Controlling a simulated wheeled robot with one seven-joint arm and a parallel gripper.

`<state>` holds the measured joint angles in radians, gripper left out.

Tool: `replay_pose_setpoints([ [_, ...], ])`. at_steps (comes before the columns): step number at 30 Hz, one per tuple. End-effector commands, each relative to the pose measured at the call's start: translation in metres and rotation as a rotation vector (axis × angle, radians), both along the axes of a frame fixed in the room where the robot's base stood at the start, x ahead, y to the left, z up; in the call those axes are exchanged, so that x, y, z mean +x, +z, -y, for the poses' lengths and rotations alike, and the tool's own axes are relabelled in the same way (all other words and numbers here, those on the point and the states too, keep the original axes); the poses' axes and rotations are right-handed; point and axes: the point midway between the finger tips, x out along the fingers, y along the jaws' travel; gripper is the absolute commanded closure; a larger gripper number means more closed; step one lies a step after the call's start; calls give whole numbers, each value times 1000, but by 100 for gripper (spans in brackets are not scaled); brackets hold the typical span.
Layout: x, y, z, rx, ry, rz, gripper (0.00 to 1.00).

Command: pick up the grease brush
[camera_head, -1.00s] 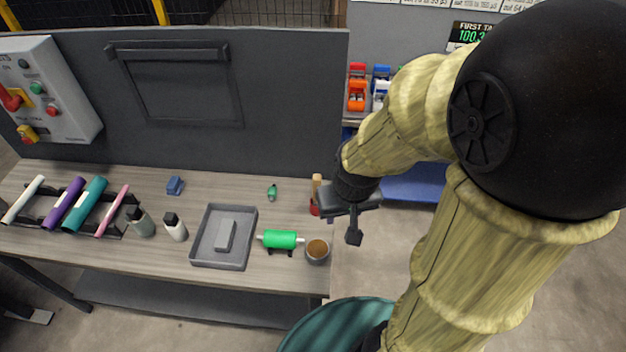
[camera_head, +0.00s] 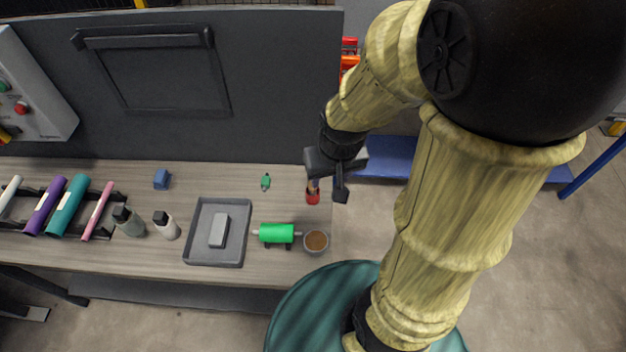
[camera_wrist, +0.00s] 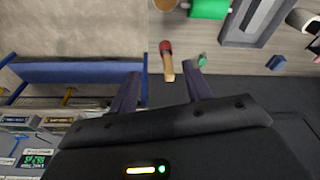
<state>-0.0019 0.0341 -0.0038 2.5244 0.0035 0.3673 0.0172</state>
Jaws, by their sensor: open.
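The grease brush, with a red end and a light wooden handle, is at the right end of the workbench (camera_head: 285,180). In the head view its red end (camera_head: 312,197) shows, and my gripper hides part of its handle. In the wrist view the red end and handle of the brush (camera_wrist: 168,66) show whole, the handle pointing towards my gripper. My gripper (camera_head: 328,187) is open and empty, above the bench's right edge. In the wrist view the brush handle appears between the two fingertips of my gripper (camera_wrist: 162,70), apparently beyond them and not held.
A brown-filled cup (camera_head: 316,241) and a green roller (camera_head: 277,233) stand near the front edge. A small green item (camera_head: 265,182) lies left of the brush. A grey tray (camera_head: 240,215) is farther left. A dark upright panel (camera_head: 260,90) closes the bench's back.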

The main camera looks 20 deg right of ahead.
Motion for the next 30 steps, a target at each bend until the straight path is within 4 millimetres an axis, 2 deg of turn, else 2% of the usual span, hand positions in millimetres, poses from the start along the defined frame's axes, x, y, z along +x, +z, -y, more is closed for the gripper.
replay_pose_setpoints([
  [7,61,9,2,23,-122,-96,51],
  [12,105,1,5,30,-225,-172,51],
  [15,121,-5,6,30,-267,-200,51],
  [19,129,-10,7,31,-291,-215,51],
  [30,129,-14,8,31,-294,-216,51],
])
